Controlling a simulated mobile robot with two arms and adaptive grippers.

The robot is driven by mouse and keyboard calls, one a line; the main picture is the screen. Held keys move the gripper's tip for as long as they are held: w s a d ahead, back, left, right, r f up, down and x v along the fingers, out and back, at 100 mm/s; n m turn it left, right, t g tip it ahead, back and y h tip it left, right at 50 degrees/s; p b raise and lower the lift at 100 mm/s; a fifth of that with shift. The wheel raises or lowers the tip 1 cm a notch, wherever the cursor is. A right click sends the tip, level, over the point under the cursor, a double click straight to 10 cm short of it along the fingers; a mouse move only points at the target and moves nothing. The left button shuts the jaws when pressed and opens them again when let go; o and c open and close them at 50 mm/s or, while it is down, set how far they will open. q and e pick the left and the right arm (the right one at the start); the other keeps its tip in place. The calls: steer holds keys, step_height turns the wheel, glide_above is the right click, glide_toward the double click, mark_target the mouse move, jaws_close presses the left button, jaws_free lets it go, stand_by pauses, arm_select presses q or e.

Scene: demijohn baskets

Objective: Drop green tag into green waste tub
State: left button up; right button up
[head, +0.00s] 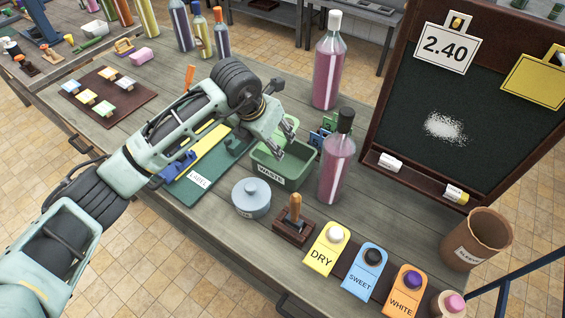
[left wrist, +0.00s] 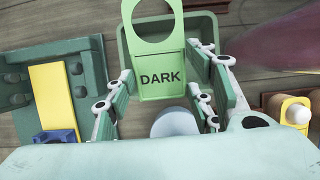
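The green tag (head: 290,127), lettered DARK with a round hole, is between the fingertips of my left gripper (head: 270,136). In the left wrist view the tag (left wrist: 160,80) faces me, with a finger at each side edge, and my left gripper (left wrist: 162,72) looks shut on it. The green waste tub (head: 291,182), labelled WASTE, stands on the table just below the gripper. In the left wrist view the tub's rim (left wrist: 211,22) shows behind the tag. The gripper and tag hide part of the tub's opening. My right gripper is not in view.
A blue-grey lidded pot (head: 251,198) and a wooden-handled stamp (head: 294,220) sit in front. Yellow, blue and orange tags (head: 326,250) lie front right. A chalkboard (head: 410,110) rises at right.

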arm_select(q)
steer(key=o, duration=0.4)
steer(key=shift+c, duration=0.2)
steer(key=shift+o, duration=0.3)
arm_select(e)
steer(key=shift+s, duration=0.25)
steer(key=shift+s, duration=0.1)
arm_select(q)
steer(key=v, duration=1.2)
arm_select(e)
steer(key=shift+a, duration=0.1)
